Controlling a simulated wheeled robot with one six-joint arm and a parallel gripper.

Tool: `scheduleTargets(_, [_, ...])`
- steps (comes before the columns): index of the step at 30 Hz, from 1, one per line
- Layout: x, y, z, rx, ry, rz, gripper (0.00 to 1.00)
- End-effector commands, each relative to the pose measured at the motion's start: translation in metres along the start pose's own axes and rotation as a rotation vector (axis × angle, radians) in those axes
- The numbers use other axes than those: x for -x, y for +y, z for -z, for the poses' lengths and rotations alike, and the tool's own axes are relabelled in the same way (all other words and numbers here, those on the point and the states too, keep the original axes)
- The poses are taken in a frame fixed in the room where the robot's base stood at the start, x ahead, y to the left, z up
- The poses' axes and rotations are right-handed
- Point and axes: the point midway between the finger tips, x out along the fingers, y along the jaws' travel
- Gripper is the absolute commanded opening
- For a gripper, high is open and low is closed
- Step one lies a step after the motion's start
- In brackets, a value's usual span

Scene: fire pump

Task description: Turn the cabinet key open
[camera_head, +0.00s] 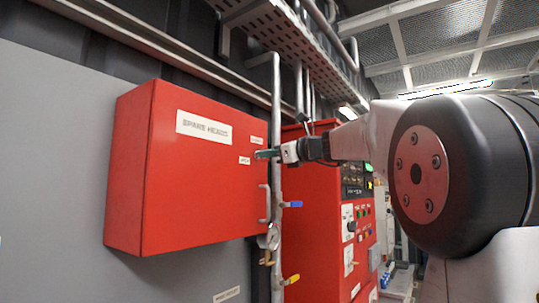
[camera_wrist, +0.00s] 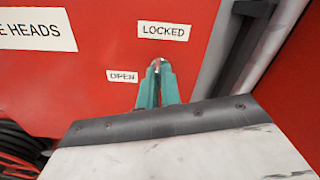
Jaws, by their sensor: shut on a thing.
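The red cabinet (camera_head: 195,170) marked "SPARE HEADS" hangs on the grey wall, its door shut. My gripper (camera_head: 262,154) reaches from the right to the upper right part of the door. In the wrist view its green fingers (camera_wrist: 157,75) are closed together on the small cabinet key (camera_wrist: 157,64), just below the "LOCKED" label (camera_wrist: 163,31) and right of the "OPEN" label (camera_wrist: 122,76). Only a small reddish, shiny bit of the key shows between the fingertips. Its turn angle cannot be told. The lock behind is hidden.
A vertical grey pipe (camera_head: 276,110) runs close along the cabinet's right side. A door handle (camera_head: 264,204) and blue (camera_head: 292,204) and yellow (camera_head: 291,280) valve levers sit lower down. A red control panel (camera_head: 355,215) stands to the right.

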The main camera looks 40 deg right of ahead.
Motion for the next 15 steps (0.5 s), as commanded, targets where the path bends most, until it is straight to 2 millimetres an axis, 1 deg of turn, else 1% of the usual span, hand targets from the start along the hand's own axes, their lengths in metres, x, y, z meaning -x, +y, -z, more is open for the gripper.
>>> scheduleTargets(15, [0.0001, 0.0021, -0.0009, 0.492, -0.002, 0.001, 0.0])
